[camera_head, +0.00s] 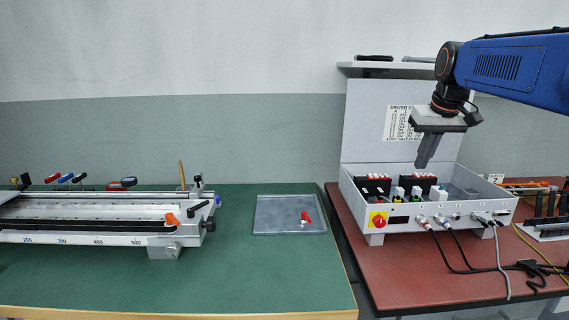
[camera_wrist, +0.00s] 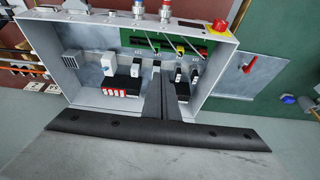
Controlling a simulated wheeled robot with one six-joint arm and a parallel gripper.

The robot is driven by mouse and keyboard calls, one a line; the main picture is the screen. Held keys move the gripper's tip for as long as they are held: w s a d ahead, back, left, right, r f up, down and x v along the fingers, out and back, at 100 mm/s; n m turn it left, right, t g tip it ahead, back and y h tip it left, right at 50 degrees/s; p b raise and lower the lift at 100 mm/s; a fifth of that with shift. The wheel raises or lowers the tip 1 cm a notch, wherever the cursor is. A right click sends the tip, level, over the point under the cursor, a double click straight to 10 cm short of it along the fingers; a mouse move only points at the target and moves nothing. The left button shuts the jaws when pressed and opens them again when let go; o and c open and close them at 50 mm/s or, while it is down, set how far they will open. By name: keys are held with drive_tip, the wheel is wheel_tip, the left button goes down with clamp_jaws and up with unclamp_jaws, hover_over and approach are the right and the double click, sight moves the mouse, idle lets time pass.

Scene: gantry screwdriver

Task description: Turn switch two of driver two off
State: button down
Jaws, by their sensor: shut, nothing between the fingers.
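My gripper (camera_head: 422,164) points down over the open control box (camera_head: 365,226), with its fingers together and empty. In the head view its tips are above the right-hand driver block (camera_head: 426,186); no contact can be made out. Red-and-white switches (camera_head: 424,177) line that block's top. A similar left-hand driver block (camera_head: 376,188) has its own red-and-white switches (camera_head: 377,177). In the wrist view the box appears turned around; one switch row (camera_wrist: 115,92) shows left of my gripper (camera_wrist: 168,76), whose fingers hide part of the other block. Numbering and individual switch positions are too small to read.
A red rotary knob (camera_head: 379,220) on a yellow plate and several cable plugs are on the box front. A panel with a printed driver chart (camera_head: 401,122) stands behind. A metal tray (camera_head: 275,222) with a red-handled part and a long rail (camera_head: 100,232) are left.

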drive_tip(key=s+a+f, duration=0.3)
drive_tip(key=s+f, duration=0.9)
drive_tip(key=s, duration=0.3)
drive_tip(key=s+a+f, duration=0.4)
drive_tip(key=s+f, duration=0.8)
drive_tip(key=s, duration=0.3)
drive_tip(key=shift+s+a+t, duration=0.15)
drive_tip(key=shift+s+t, duration=0.15)
drive_tip(key=shift+s, duration=0.05)
